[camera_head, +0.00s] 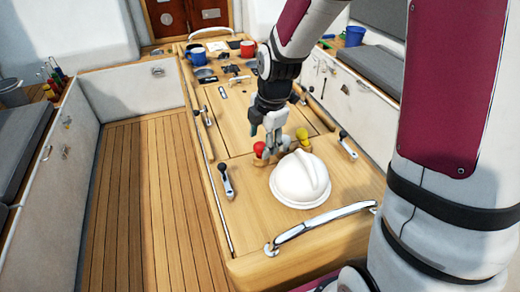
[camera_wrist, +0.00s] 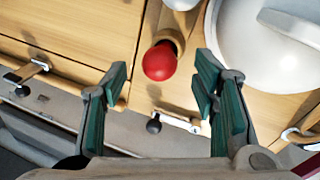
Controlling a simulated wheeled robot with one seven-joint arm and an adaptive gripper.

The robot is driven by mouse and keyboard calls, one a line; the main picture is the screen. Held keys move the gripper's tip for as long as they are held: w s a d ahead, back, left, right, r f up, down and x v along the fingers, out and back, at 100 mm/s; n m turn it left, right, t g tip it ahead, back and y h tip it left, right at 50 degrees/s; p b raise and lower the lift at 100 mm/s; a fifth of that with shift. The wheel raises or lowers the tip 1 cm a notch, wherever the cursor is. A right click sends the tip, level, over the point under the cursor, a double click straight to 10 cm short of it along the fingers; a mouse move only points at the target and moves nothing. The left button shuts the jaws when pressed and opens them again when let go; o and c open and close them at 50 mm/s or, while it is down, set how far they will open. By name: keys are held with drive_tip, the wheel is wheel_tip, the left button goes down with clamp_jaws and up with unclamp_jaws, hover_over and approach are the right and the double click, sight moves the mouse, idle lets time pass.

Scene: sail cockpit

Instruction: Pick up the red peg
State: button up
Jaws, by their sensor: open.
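The red peg (camera_head: 260,149) stands on the wooden table just behind the white dome, at the left of a yellow peg. In the wrist view the red peg (camera_wrist: 160,62) shows a round red top, with tan wood beside it. My gripper (camera_head: 272,145) points down over the table close to the red peg. In the wrist view my gripper (camera_wrist: 163,92) is open, with green-padded fingers at left and right. The red top lies ahead of the fingertips, roughly centred between them, and nothing is held. I cannot tell the exact height gap.
A white dome (camera_head: 300,180) sits right in front of the pegs. A yellow peg (camera_head: 303,138) stands close on the right. Dark-handled cranks (camera_head: 227,182) and a chrome rail (camera_head: 320,225) are on the table. Mugs (camera_head: 197,54) stand at the far end. The left floor is clear.

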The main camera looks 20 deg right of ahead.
drive_tip(key=shift+x, duration=1.4)
drive_tip(key=shift+c, duration=0.6)
drive_tip(key=c, duration=1)
drive_tip(key=shift+c, duration=0.2)
